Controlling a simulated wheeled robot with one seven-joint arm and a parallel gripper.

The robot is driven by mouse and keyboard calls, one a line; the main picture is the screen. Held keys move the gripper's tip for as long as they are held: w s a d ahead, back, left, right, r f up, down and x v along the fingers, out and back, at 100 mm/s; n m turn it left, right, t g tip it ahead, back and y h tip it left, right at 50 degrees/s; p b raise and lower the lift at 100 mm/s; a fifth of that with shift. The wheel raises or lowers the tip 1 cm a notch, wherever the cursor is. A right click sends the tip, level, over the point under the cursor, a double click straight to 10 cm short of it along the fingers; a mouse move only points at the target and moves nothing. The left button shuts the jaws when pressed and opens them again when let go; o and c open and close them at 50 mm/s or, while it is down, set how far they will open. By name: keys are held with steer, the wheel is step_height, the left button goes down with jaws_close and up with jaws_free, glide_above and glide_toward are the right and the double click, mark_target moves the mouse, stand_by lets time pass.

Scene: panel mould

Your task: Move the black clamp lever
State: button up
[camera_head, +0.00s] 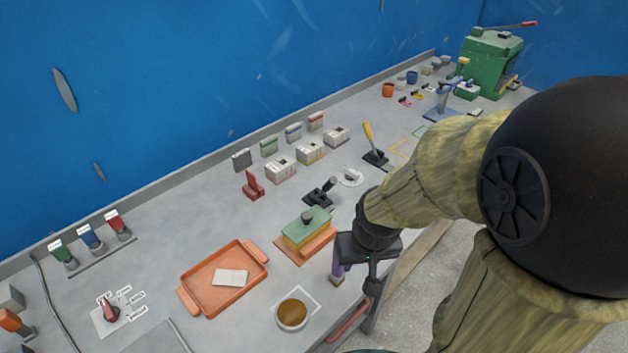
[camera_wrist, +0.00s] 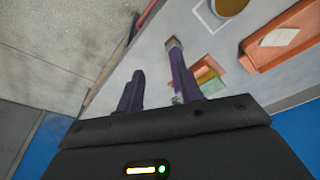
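The black clamp lever (camera_head: 328,184) stands on a dark base on the grey bench, just behind the green and yellow block. Its handle tilts up to the right. It does not show clearly in the wrist view. My gripper (camera_head: 355,284) hangs over the front edge of the bench, nearer to the camera than the clamp and well apart from it. In the wrist view the two purple fingers of my gripper (camera_wrist: 155,58) are spread apart with nothing between them.
The green and yellow block (camera_head: 307,228) stands on an orange base beside my gripper. An orange tray (camera_head: 208,306), a brown-filled bowl (camera_head: 292,313), a yellow-handled lever (camera_head: 369,134) and a red clamp (camera_head: 253,187) stand around. A blue wall (camera_head: 180,80) closes the back.

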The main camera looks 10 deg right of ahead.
steer(key=shift+o, duration=0.6)
steer(key=shift+r, duration=0.2)
steer(key=w+r+n+p, duration=0.2)
steer(key=w+r+p, duration=0.3)
steer(key=r+p, duration=0.4)
steer(key=w+n, duration=0.2)
steer(key=w, duration=0.5)
steer(key=w+n+g, duration=0.1)
steer(key=w+n, duration=0.1)
steer(key=w, duration=0.6)
steer(key=w+a+r+n, duration=0.1)
steer(key=w+n, duration=0.2)
steer(key=w, duration=0.5)
steer(key=shift+w+g+h, duration=0.2)
steer(key=shift+g+h, duration=0.2)
